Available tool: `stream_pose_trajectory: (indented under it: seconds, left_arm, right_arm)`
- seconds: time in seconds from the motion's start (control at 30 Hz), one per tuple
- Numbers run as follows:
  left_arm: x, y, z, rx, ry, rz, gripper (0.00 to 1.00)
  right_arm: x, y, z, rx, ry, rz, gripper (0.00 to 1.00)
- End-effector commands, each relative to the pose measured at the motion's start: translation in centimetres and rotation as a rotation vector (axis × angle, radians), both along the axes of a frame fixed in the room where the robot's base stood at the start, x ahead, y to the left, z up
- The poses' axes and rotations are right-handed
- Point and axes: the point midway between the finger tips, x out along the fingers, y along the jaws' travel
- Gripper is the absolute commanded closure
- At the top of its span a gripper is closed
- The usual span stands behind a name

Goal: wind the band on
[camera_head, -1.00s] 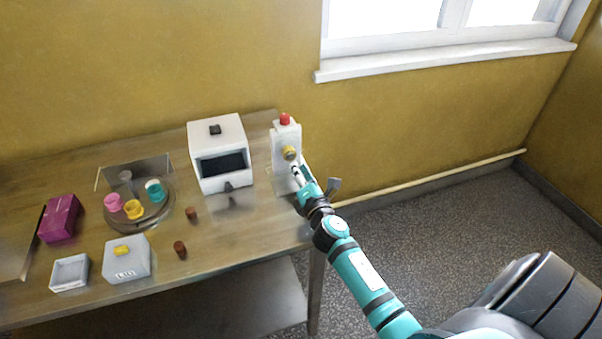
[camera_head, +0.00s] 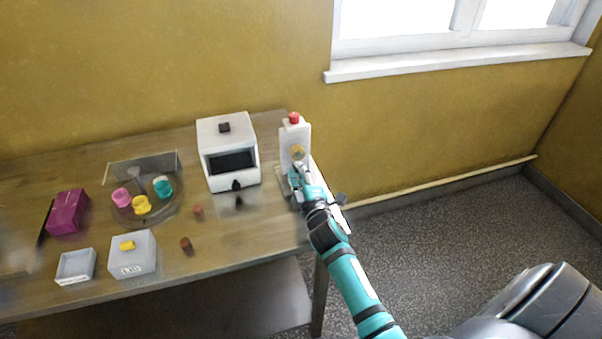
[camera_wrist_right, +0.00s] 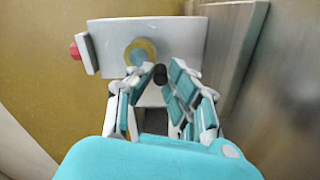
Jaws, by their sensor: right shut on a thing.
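A white upright unit (camera_head: 295,140) stands at the right end of the table, with a red button (camera_head: 293,117) on top and a round brass-coloured hub (camera_head: 297,152) on its front. In the right wrist view the hub (camera_wrist_right: 140,52) is a yellow ring with a grey-blue middle. My right gripper (camera_head: 298,172) is at the unit's front, just below the hub. In the wrist view its fingers (camera_wrist_right: 160,80) are closed about a small dark knob (camera_wrist_right: 160,73) beside the hub; the fingers partly hide it. I cannot make out a band. My left gripper is out of view.
A white box machine (camera_head: 228,150) with a dark opening stands left of the unit. Further left are a round turntable (camera_head: 150,215) with coloured cups, a magenta box (camera_head: 67,211), a grey box (camera_head: 132,255) and an open tray (camera_head: 76,266). Two brown pieces (camera_head: 186,244) lie in front.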

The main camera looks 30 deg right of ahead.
Motion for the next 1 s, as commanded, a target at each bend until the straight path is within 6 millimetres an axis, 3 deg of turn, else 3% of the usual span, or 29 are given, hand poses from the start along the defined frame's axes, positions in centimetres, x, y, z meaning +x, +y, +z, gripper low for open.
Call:
stream_pose_trajectory:
  seconds: [0.3,0.8,0.83,1.0]
  left_arm:
    - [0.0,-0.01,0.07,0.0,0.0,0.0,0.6]
    - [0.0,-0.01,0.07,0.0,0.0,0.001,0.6]
    - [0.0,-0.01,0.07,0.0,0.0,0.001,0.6]
    - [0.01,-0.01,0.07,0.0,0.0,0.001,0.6]
  right_arm:
    - [-0.05,0.29,-0.25,0.106,-0.017,-0.002,1.0]
    - [-0.04,0.35,-0.3,0.122,-0.019,-0.001,1.0]
    - [-0.04,0.35,-0.3,0.122,-0.019,-0.001,0.83]
    - [0.0,0.33,-0.17,0.12,-0.022,0.0,0.62]
